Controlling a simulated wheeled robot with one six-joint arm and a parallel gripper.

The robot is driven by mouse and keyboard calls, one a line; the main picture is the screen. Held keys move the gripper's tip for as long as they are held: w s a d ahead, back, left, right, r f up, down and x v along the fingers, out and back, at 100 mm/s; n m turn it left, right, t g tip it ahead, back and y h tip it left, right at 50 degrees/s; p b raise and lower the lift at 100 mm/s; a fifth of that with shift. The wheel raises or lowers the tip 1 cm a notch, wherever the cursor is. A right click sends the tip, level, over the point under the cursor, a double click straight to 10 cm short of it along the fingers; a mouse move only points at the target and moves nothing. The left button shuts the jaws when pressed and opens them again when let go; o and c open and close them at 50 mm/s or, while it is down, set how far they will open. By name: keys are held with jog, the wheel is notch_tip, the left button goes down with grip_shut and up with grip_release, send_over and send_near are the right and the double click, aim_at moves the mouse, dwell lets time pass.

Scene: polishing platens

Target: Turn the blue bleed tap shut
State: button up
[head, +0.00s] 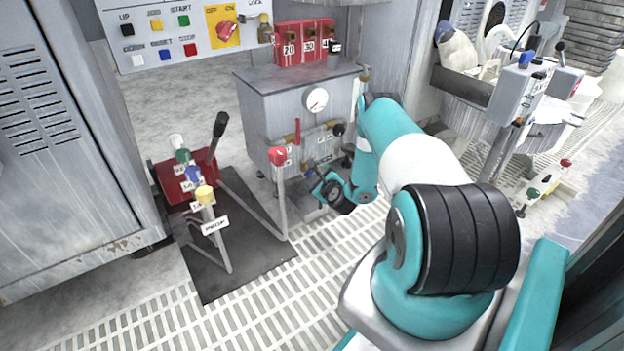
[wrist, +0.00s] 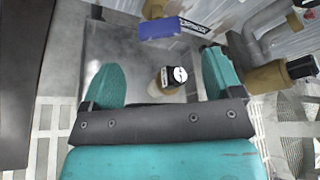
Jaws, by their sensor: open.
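The blue bleed tap (wrist: 160,28) shows in the wrist view as a flat blue handle near the top middle, below a partly seen brass fitting. In the head view my gripper (head: 322,186) is low at the front of the grey cabinet.
A round part with a black and white top (wrist: 173,77) shows between the fingers. A brass valve with a black knob (wrist: 268,76) is close to the right finger. In the head view a red-knobbed lever (head: 279,157) stands left of my gripper, near the grey cabinet (head: 265,105).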

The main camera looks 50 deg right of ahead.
aim_at(312, 173)
jog(key=b+x, duration=0.1)
jog(key=x, duration=0.2)
jog(key=b+x, duration=0.2)
jog(key=x, duration=0.1)
jog(key=shift+w+f, duration=0.1)
jog(key=shift+f, duration=0.2)
jog(key=shift+w+d+b, duration=0.3)
jog(key=shift+w+b, duration=0.15)
jog(key=shift+w, duration=0.2)
jog(key=shift+c, duration=0.4)
jog(key=c, duration=0.8)
jog(key=shift+c, duration=0.2)
jog(key=shift+m+y, duration=0.3)
jog(key=shift+s+d+m+y, duration=0.1)
jog(key=shift+m+y, duration=0.4)
jog(key=shift+m, duration=0.4)
jog(key=shift+m+y+b, duration=0.4)
jog(key=shift+m+y, duration=0.6)
jog(key=shift+m, duration=0.3)
